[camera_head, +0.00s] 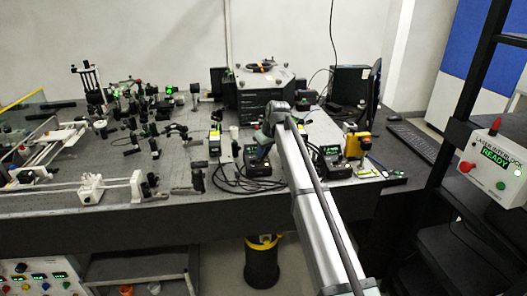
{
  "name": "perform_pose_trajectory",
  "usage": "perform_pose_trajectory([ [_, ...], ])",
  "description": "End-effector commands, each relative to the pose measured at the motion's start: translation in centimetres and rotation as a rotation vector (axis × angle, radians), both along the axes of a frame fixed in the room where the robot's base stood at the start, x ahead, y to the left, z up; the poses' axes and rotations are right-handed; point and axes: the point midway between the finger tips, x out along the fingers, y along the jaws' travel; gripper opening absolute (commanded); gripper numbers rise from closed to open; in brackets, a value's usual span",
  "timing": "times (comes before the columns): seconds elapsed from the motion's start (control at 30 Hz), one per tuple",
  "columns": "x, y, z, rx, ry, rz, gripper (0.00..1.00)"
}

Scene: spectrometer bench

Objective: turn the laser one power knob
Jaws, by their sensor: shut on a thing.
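A small black control box (258,168) with a green display stands near the front edge of the bench. A similar black box (333,163) with a green display stands to its right. I cannot read which one belongs to laser one. My arm reaches in from the lower right, and my gripper (257,153) points down at the left box, right over its top. It is shut on a small part there, which looks like the knob of that box. The fingertips are tiny in this view, and the knob itself is hidden by my gripper.
Black cables (228,178) lie left of the box. A yellow device (357,144) stands to the right, and a large dark housing (258,88) behind. Optics mounts crowd the left of the bench (180,206). A laser interlock box (493,160) reading READY hangs on the right rack.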

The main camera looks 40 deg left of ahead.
Motion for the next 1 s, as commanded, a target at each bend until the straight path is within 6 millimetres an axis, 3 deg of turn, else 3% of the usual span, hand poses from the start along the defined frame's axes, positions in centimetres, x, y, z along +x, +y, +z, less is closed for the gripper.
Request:
perform_pose_trajectory([
  [0.53,-0.05,-0.1,-0.07,-0.003,0.001,-0.03,0.0],
  [0.57,-0.06,-0.1,-0.07,-0.003,0.001,-0.03,0.21],
  [0.6,-0.06,-0.1,-0.07,-0.003,0.001,-0.03,0.24],
  [0.83,-0.05,-0.05,-0.04,-0.002,0.0,-0.03,0.45],
  [1.0,-0.04,-0.03,-0.03,-0.001,0.0,-0.03,0.45],
])
